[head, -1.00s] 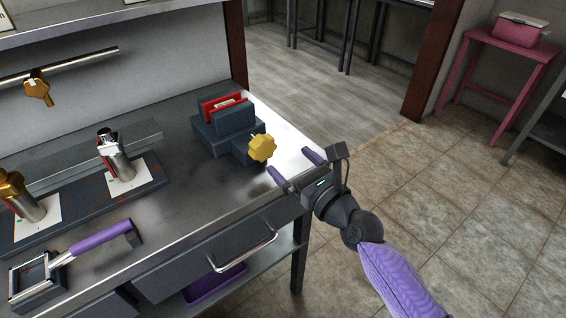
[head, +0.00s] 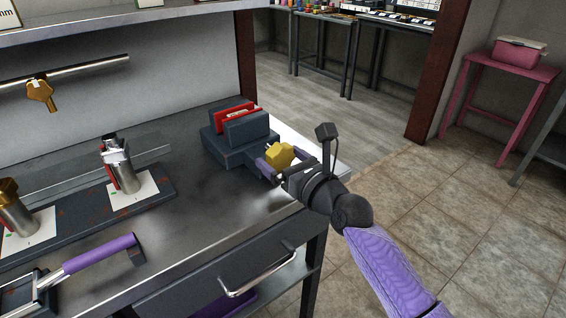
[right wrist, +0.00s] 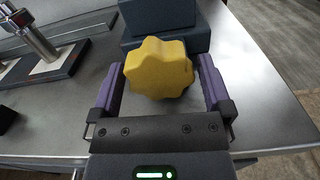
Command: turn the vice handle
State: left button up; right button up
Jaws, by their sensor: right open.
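The vice (head: 240,137) is a dark grey block with red jaw faces, standing at the right end of the metal bench. Its yellow lobed handle (head: 279,156) faces my right gripper. My right gripper (head: 280,162) is open, with its purple fingers on either side of the handle. In the right wrist view the handle (right wrist: 159,68) sits between the two fingers (right wrist: 160,88), with the vice body (right wrist: 165,30) behind it. A narrow gap shows beside the handle on the left; contact on the right is hard to tell. My left gripper is not in view.
The metal bench (head: 185,210) has a drawer with a bar handle (head: 258,275) at its front. A purple-handled tool (head: 100,254) lies at the left. Metal cylinders (head: 120,165) stand on a dark tray. Open floor lies right of the bench.

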jog(key=c, duration=1.1)
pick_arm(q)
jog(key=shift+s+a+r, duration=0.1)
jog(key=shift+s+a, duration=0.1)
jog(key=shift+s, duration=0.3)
pick_arm(e)
jog(key=shift+n, duration=0.4)
